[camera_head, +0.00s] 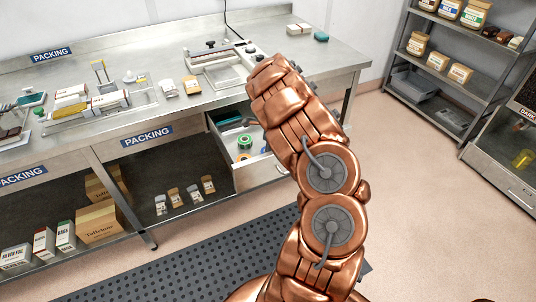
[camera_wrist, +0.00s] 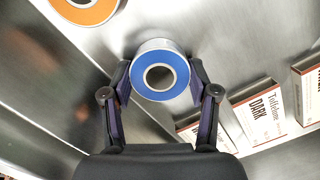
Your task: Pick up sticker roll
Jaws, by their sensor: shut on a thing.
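A roll with a blue face, a pale outer side and a dark open core (camera_wrist: 160,52) is in the middle of the wrist view. My gripper (camera_wrist: 160,77) is shut on it, one finger against each side. I take it for the sticker roll. A second roll, with an orange face (camera_wrist: 88,12), lies apart at the top left of the wrist view, partly cut off. In the head view my own arm hides the gripper and the held roll.
Boxes marked DARK (camera_wrist: 262,112) are at the right of the wrist view, close to my right finger. In the head view an open drawer (camera_head: 262,177) holds a green roll (camera_head: 245,141). The packing bench (camera_head: 150,118) carries boxes and trays. Shelves (camera_head: 440,75) stand at the right.

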